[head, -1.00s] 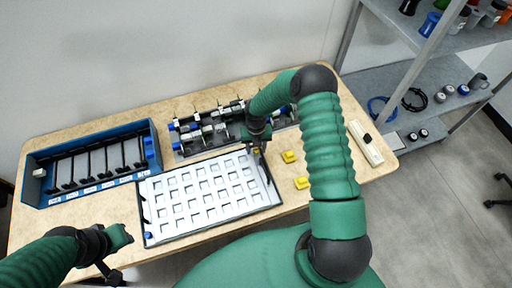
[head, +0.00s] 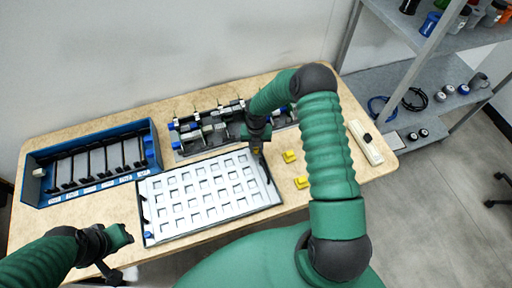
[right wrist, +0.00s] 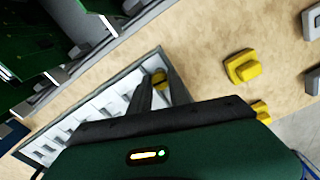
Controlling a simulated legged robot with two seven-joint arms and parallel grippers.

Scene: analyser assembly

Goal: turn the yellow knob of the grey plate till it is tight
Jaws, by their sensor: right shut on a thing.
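The grey plate (head: 205,196) is a pale panel with rows of square openings in a dark frame. It lies flat at the front middle of the table and shows partly in the right wrist view (right wrist: 92,108). Its yellow knob (right wrist: 158,77) is at the plate's upper right corner, between the fingers of my right gripper (right wrist: 160,84). That gripper (head: 259,151) is shut on the knob, and its fingers partly hide it. My left gripper (head: 112,272) hangs empty by the table's front left edge; its jaw opening is unclear.
A blue rack (head: 95,165) stands at the left. An assembly with green boards and blue parts (head: 215,128) is behind the plate. Two loose yellow pieces (head: 289,156) (head: 301,182) lie right of it. A pale strip (head: 365,142) lies at the right edge.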

